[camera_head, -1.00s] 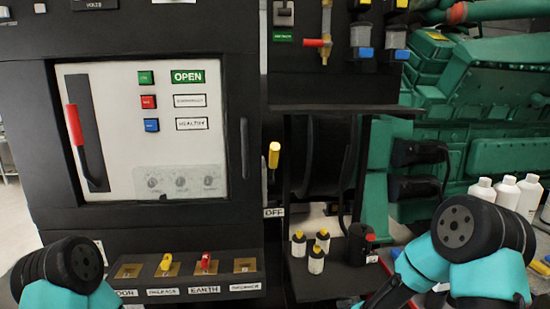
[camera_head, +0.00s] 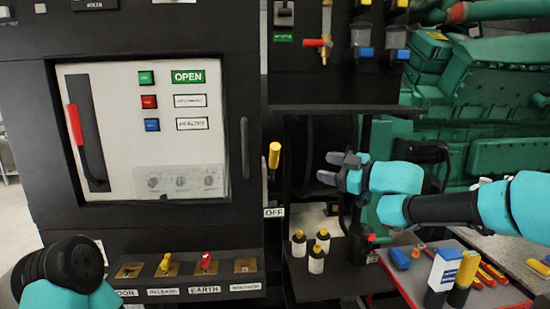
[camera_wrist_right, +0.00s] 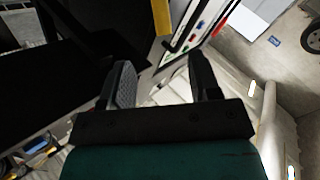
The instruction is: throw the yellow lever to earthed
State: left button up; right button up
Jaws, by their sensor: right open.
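The yellow lever (camera_head: 274,155) stands upright on the dark panel right of the white-fronted cabinet, just above a label reading OFF (camera_head: 273,212). A yellow bar (camera_wrist_right: 162,17) at the top of the right wrist view looks like its handle. My right gripper (camera_head: 334,168) is open and empty, to the right of the lever and apart from it, fingers pointing left. In the right wrist view its two fingers (camera_wrist_right: 162,82) are spread, with the yellow bar beyond them. My left gripper is out of view; only part of my left arm shows at lower left.
The cabinet has a red-handled lever (camera_head: 74,125). Small bottles (camera_head: 316,258) and a dark can (camera_head: 358,245) stand on a shelf below my right gripper. A key row (camera_head: 187,267) runs below the cabinet. A red-edged tool tray (camera_head: 395,287) is at lower right. Green machinery stands behind.

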aim_at(275, 163)
jog(key=x, duration=1.7)
jog(key=shift+w+a+f, duration=0.1)
jog(key=shift+w+a, duration=0.05)
jog(key=shift+a, duration=0.05)
grip_shut()
